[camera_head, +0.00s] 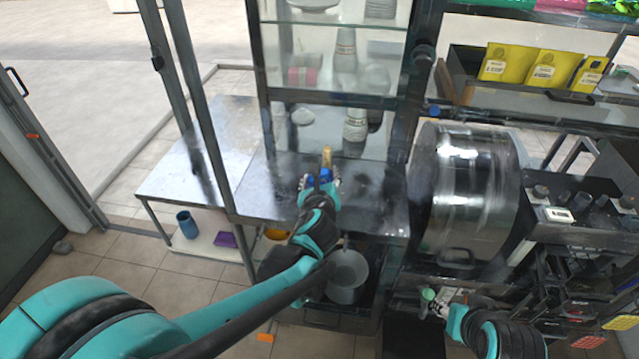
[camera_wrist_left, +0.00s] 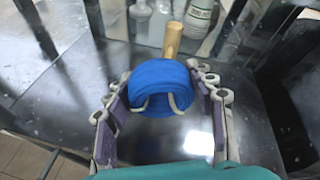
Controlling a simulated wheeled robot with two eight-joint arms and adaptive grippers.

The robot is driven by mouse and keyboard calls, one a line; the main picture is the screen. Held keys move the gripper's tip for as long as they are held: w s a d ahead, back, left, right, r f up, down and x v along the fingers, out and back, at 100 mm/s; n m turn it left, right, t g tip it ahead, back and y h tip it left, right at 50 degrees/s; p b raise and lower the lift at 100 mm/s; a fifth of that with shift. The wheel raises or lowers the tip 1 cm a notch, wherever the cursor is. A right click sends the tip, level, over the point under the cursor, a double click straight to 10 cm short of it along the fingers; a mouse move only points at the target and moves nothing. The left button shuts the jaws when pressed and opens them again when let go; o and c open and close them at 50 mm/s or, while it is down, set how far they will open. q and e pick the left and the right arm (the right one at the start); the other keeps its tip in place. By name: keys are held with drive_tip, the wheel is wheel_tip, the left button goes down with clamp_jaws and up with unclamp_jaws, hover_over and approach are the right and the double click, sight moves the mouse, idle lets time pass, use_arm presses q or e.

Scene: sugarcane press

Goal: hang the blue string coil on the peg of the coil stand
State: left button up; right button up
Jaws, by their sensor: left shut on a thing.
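The blue string coil (camera_wrist_left: 160,82) is between the fingers of my left gripper (camera_wrist_left: 160,76) in the left wrist view. In the head view, bits of blue coil (camera_head: 311,181) show at my left gripper (camera_head: 320,182), which is shut on it above the metal counter. The wooden peg (camera_wrist_left: 172,40) of the coil stand rises just beyond the coil, and also shows in the head view (camera_head: 326,156). The coil hides the peg's lower end, so I cannot tell whether they touch. The stand's base is hidden. My right gripper (camera_head: 440,302) is low at the right; its jaw opening is unclear.
A glass-fronted cabinet with bottles (camera_head: 355,124) stands behind the peg. A large metal drum (camera_head: 470,190) is to the right. The metal counter (camera_head: 215,150) is clear at the left. A grey bucket (camera_head: 347,272) sits below the counter.

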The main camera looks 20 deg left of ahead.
sight(325, 163)
use_arm(q)
drive_tip(key=shift+w+a+f+b, duration=0.15)
drive_tip(key=shift+w+b, duration=0.2)
drive_tip(key=shift+w, duration=1)
drive_tip(key=shift+w+a+f+b, duration=0.15)
drive_tip(key=shift+w+b, duration=0.15)
drive_tip(key=shift+w, duration=1.05)
drive_tip(key=shift+w+f+b, duration=0.4)
drive_tip(key=shift+w+b, duration=0.05)
drive_tip(key=shift+w, duration=0.2)
drive_tip(key=o, duration=1.2)
drive_tip(key=shift+c, duration=0.2)
drive_tip(key=shift+s, duration=0.1)
